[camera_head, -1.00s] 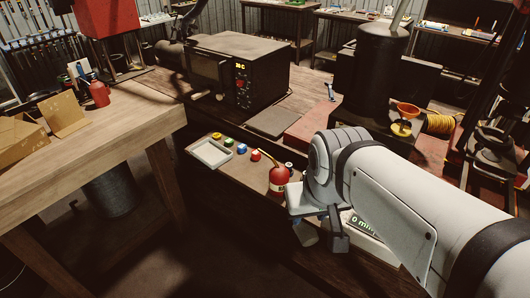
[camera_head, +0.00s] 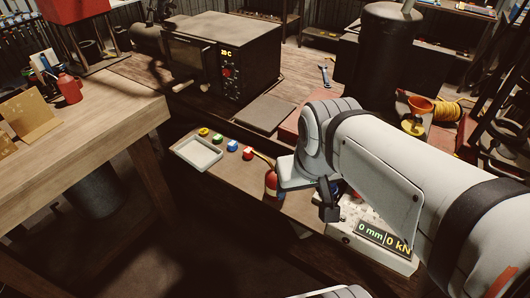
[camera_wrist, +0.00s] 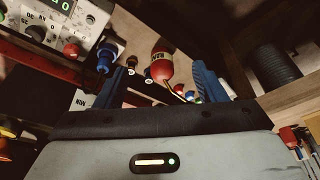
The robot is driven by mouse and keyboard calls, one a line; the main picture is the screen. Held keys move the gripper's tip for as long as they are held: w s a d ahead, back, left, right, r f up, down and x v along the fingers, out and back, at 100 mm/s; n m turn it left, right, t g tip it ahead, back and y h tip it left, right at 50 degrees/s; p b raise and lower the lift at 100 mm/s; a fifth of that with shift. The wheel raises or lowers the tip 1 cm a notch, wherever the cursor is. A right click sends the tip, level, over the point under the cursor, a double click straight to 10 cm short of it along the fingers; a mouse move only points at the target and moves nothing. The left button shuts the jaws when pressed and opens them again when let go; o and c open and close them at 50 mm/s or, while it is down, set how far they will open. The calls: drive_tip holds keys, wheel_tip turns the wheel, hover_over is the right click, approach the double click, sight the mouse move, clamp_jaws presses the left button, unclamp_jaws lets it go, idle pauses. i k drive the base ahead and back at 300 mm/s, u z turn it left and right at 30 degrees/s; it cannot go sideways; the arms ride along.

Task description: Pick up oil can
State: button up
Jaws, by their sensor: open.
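A red oil can (camera_head: 271,183) with a thin spout stands on the low wooden bench, in the middle of the head view. My gripper (camera_head: 310,199) is just to its right and hides part of it. In the wrist view the same red can (camera_wrist: 161,66), with a pale label band, appears between my two blue fingers (camera_wrist: 164,82). The fingers are apart and my gripper is open. I cannot tell how far the can is from the fingers in depth. A second red can (camera_head: 69,89) stands on the left workbench.
Coloured buttons (camera_head: 232,145) and a grey tray (camera_head: 197,153) lie left of the can. A display panel (camera_head: 379,240) with knobs sits right of my gripper. A black oven (camera_head: 222,60) stands behind. The floor in front of the bench is clear.

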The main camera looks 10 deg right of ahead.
sight(271, 177)
drive_tip(key=z, duration=1.9)
drive_tip(key=k, duration=1.65)
drive_tip(key=u, duration=0.9)
drive_tip(key=i, duration=1)
drive_tip(key=u, duration=0.05)
